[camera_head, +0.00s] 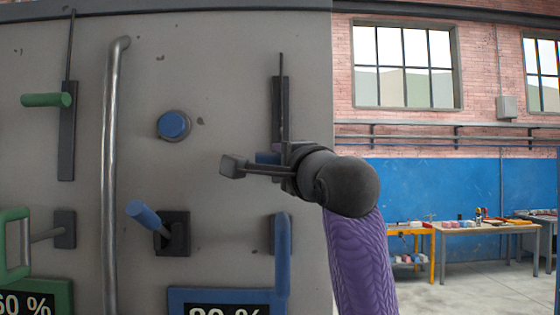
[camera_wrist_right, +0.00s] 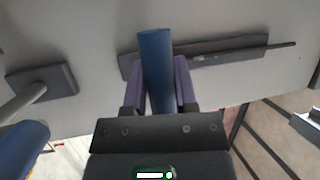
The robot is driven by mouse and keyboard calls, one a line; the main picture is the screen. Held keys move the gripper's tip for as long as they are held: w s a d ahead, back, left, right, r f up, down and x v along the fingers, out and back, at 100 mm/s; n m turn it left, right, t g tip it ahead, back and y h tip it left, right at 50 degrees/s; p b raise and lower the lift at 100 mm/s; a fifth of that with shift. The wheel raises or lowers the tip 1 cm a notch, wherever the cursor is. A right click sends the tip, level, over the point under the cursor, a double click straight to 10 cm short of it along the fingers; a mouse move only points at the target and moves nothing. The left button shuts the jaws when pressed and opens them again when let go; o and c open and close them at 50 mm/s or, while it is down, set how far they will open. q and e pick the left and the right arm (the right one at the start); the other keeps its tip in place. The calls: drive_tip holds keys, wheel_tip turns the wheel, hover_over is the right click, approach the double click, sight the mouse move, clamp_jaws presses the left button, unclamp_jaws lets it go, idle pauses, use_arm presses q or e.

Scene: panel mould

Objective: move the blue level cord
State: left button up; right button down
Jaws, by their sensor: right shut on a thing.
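The blue level cord shows as a blue handle (camera_head: 268,157) on a dark upright track (camera_head: 280,100) at the right of the grey panel. A thin dark rod rises above the track. My right gripper (camera_head: 270,166) is at this handle and partly hides it in the head view. In the right wrist view, the blue handle (camera_wrist_right: 155,55) stands between the two purple finger pads of my right gripper (camera_wrist_right: 160,82), which is shut on it. The track (camera_wrist_right: 215,52) runs behind it. My left gripper is not in view.
The grey panel (camera_head: 215,60) also holds a blue button (camera_head: 173,125), a blue lever (camera_head: 144,214), a blue upright handle (camera_head: 283,255), a vertical pipe (camera_head: 112,170) and a green slider handle (camera_head: 46,100). Percent displays sit below. Workbenches (camera_head: 480,227) stand far off at the right.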

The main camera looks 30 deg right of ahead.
drive_tip(key=shift+w+f, duration=0.15)
drive_tip(key=shift+f, duration=0.2)
drive_tip(key=c, duration=0.8)
unclamp_jaws()
drive_tip(key=o, duration=0.4)
drive_tip(key=shift+s+r, duration=0.1)
drive_tip(key=shift+s, duration=0.15)
drive_tip(key=s+f+b, duration=0.1)
drive_tip(key=s+b, duration=0.3)
drive_tip(key=s, duration=0.5)
drive_tip(key=shift+s+a+f, duration=0.25)
drive_tip(key=shift+s+f, duration=0.05)
drive_tip(key=shift+f, duration=0.1)
